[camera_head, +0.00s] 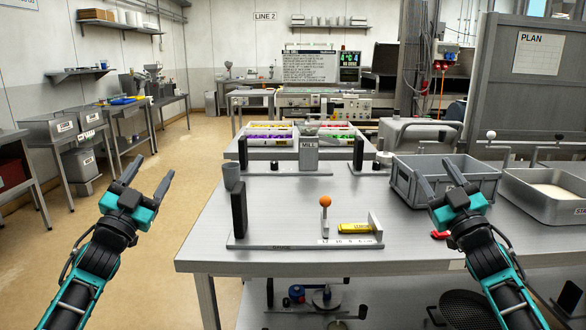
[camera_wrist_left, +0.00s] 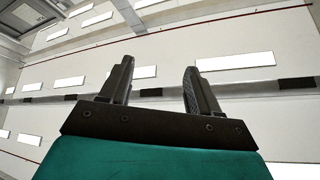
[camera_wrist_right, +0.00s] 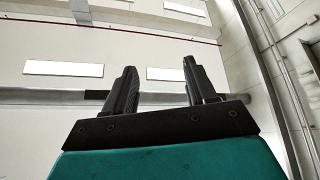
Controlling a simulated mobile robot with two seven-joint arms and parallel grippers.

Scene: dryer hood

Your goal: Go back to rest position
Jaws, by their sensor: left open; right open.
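My left gripper (camera_head: 148,180) is raised left of the workbench, over the floor, with its fingers spread and nothing between them. In the left wrist view my left gripper (camera_wrist_left: 160,88) points up at the ceiling, open and empty. My right gripper (camera_head: 440,170) is raised in front of the grey crate (camera_head: 405,182) in the head view and hides part of it. In the right wrist view my right gripper (camera_wrist_right: 160,88) is also open and empty, facing the ceiling.
A grey cup (camera_head: 232,176) sits on a dark post. A steel tray (camera_head: 545,203) stands right. Open floor (camera_head: 170,215) lies left of the bench.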

